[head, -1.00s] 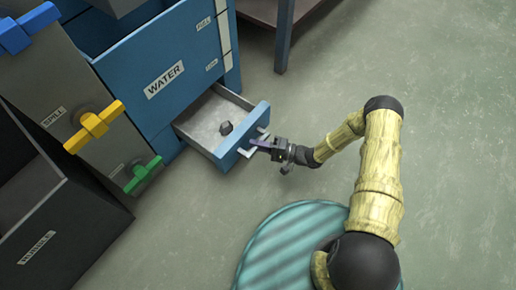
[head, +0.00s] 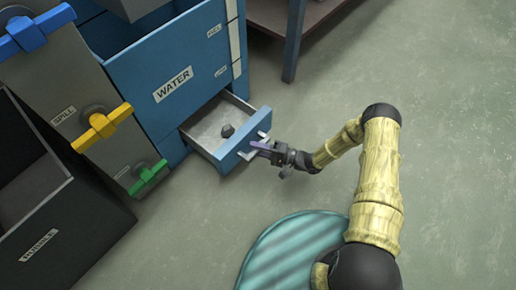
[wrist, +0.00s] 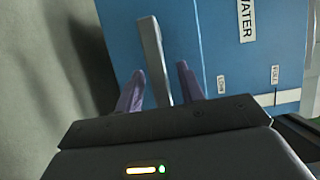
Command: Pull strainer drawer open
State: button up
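The strainer drawer (head: 208,141) is a blue-fronted, grey-lined drawer low in the blue cabinet. It stands pulled out, and a small dark lump (head: 227,131) lies inside. Its pale handle (head: 244,154) is on the drawer front. My gripper (head: 262,147) is at this handle. In the wrist view, the grey handle bar (wrist: 153,56) stands between the two purple fingers of my gripper (wrist: 160,76). Gaps show beside the bar, so the fingers look open around it. In the head view the fingertips are too small to show contact.
The blue cabinet (head: 150,111) bears a WATER label. To its left is a grey panel (head: 76,75) with blue, yellow and green valve handles. A dark RUBBLE bin (head: 92,222) stands at the lower left. A dark-legged table (head: 292,45) is behind. The floor at right is clear.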

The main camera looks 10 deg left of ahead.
jog(key=s+d+p, duration=0.1)
jog(key=d+p, duration=0.5)
jog(key=d, duration=1.1)
jog(key=shift+s+d, duration=0.2)
jog(key=shift+w+p, duration=0.1)
jog(key=shift+p, duration=0.2)
